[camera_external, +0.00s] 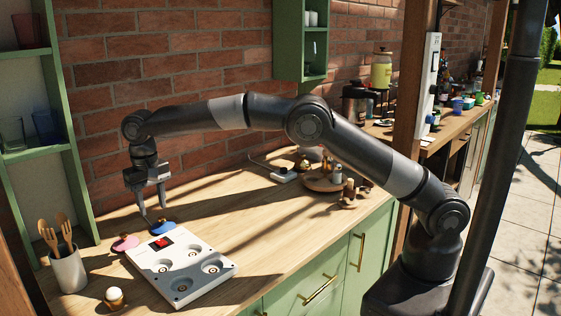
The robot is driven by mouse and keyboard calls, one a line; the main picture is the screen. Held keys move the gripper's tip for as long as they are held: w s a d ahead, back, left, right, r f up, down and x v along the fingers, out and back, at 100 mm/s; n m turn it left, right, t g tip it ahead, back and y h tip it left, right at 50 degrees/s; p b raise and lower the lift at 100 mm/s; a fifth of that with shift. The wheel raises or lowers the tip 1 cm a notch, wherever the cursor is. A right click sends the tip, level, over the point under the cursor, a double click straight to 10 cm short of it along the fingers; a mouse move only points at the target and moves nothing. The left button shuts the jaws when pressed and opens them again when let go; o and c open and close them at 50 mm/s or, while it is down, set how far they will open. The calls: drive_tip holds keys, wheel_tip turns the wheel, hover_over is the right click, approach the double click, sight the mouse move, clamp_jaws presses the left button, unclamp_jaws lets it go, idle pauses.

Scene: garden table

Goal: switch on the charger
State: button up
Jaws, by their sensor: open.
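The charger appears to be the white panel (187,284) lying on the wooden counter, with several round recesses in its top. A red switch (162,243) in a dark surround sits near its back left corner. I cannot tell the switch's position. My gripper (154,212) points down with its fingers apart, above and behind the panel's back left corner. It is empty and appears apart from the switch.
A utensil cup (68,272) and a small egg-cup-like item (115,299) stand left. A round wooden tray (318,184) is farther right. The counter's middle (260,222) is clear.

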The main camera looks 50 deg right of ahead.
sight(159, 240)
wheel_tip(159, 240, down, 10)
drive_tip(key=shift+r, duration=0.15)
idle(0.3)
